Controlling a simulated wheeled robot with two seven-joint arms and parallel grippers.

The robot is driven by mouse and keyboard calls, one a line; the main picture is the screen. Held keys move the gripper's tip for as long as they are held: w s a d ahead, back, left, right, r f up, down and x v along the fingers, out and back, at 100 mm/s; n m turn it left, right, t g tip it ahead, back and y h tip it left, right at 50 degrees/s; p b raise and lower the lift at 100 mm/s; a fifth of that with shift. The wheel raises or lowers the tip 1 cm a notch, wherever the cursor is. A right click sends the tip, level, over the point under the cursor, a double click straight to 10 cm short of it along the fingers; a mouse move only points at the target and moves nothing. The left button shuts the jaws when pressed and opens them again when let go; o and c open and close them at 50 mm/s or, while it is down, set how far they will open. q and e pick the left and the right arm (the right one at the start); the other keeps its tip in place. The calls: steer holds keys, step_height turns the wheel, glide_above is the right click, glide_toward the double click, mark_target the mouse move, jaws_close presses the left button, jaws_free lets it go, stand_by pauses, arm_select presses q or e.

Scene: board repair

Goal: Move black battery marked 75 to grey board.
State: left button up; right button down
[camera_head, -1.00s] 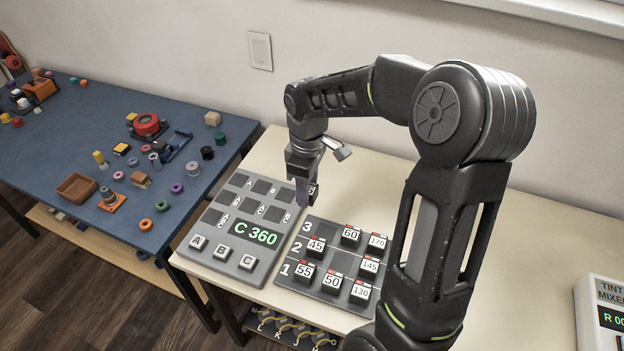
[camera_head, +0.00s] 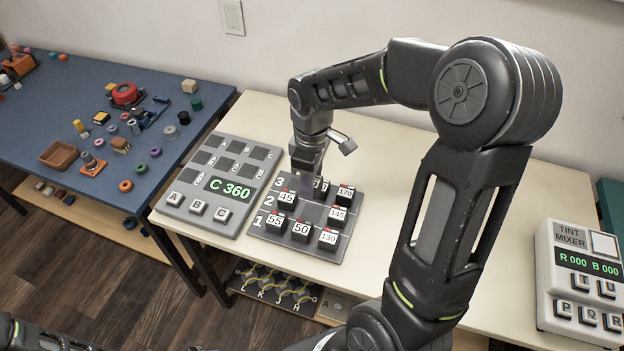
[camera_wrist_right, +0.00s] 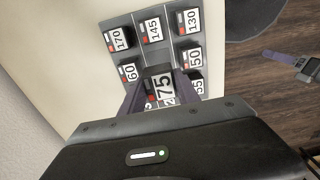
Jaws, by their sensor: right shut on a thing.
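My right gripper (camera_head: 305,202) is shut on the black battery marked 75, whose label faces the wrist camera in the right wrist view (camera_wrist_right: 163,86). In the head view the fingers hide most of this battery. The gripper is at the dark grey numbered board (camera_head: 262,227), between the batteries marked 45 (camera_head: 287,198) and 60, which is partly hidden. I cannot tell whether battery 75 touches the board. The lighter grey board (camera_head: 228,150) with display C 360 stands to the left, its dark squares empty. What may be my left gripper (camera_wrist_right: 284,58) shows at the right wrist view's edge.
Batteries marked 170 (camera_head: 345,194), 145 (camera_head: 337,216), 130 (camera_head: 328,238), 50 (camera_head: 301,230) and 55 (camera_head: 275,222) stand close around. A tint mixer (camera_head: 580,275) is at the right. A blue table (camera_head: 60,120) with small parts is at the left.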

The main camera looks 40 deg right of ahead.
mark_target(312, 213)
steer(key=shift+f+b, duration=3.25)
steer(key=shift+f, duration=1)
steer(key=shift+f+b, duration=0.35)
steer(key=shift+f, duration=0.15)
steer(key=c, duration=0.8)
jaws_free()
steer(key=shift+r, duration=0.1)
step_height(312, 213, up, 8)
steer(key=shift+f, duration=0.15)
